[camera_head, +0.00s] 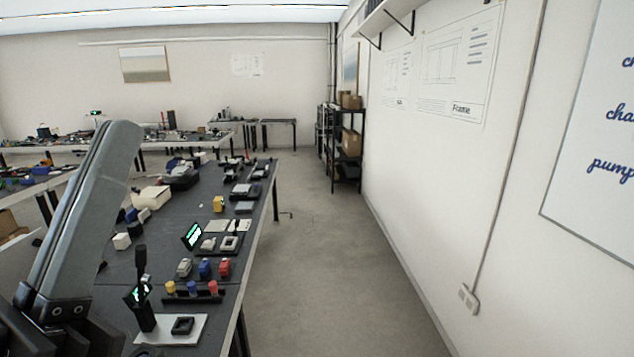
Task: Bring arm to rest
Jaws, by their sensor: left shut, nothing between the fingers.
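My left arm (88,215) comes in from the left as a long grey link, raised and leaning over the left edge of the dark workbench. Dark parts of my left gripper (75,338) show at the bottom left corner, partly cut off by the frame. It is shut and holds nothing. My right arm and right gripper are not in view.
The dark workbench (165,235) carries several small items. The grey floor (315,250) is clear. Black shelves (345,150) stand along the right wall.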

